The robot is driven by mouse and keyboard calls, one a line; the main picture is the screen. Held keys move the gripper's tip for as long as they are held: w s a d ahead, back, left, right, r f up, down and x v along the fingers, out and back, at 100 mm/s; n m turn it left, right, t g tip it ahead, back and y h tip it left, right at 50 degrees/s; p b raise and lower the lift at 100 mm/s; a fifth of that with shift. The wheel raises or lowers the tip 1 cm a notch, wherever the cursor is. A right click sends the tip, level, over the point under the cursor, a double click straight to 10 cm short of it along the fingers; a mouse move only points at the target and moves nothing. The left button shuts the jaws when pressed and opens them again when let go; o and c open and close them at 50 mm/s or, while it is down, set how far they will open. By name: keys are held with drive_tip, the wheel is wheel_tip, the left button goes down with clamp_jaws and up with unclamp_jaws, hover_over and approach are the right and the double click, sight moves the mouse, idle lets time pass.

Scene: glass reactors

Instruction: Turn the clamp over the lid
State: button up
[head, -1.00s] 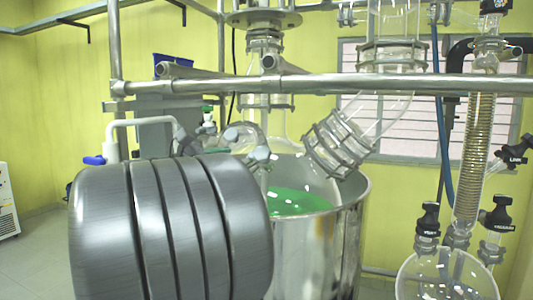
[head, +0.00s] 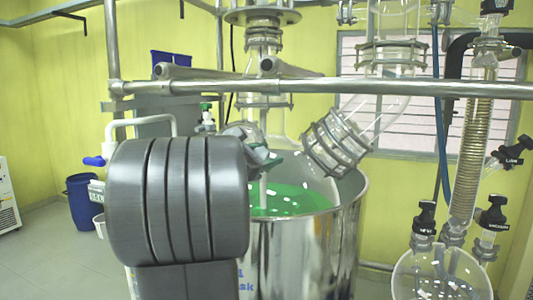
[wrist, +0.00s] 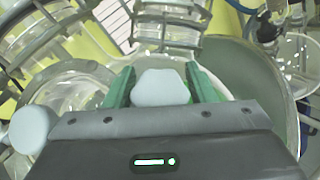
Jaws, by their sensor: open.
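In the wrist view, a pale grey rounded clamp knob (wrist: 161,88) stands between the two green fingers of my gripper (wrist: 160,86). The fingers are open, one on each side of the knob; I cannot tell whether they touch it. A second pale knob (wrist: 32,129) lies to the left, outside the fingers. In the head view, my gripper (head: 268,163) is small and partly hidden by my grey arm, at the near left rim of the steel vessel (head: 305,250). The clear glass lid is hard to make out; green liquid (head: 290,200) shows below.
A horizontal steel rail (head: 330,86) crosses in front of the glassware. An angled glass neck (head: 337,145) with clamped flanges stands right of my gripper. A coil condenser (head: 472,145) and round flask (head: 440,275) are farther right. A blue barrel (head: 83,203) stands at the left.

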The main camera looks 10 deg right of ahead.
drive_tip(key=c, duration=0.7)
drive_tip(key=shift+s+d+f+m+g, duration=0.1)
drive_tip(key=shift+s+m+g, duration=0.05)
drive_tip(key=shift+m+g, duration=1.8)
drive_tip(key=shift+m+t, duration=0.25)
drive_tip(key=o, duration=0.7)
drive_tip(key=b+v, duration=0.2)
drive_tip(key=v, duration=1.2)
drive_tip(key=shift+f+b, duration=0.2)
drive_tip(key=shift+b, duration=0.15)
drive_tip(key=shift+d, duration=0.1)
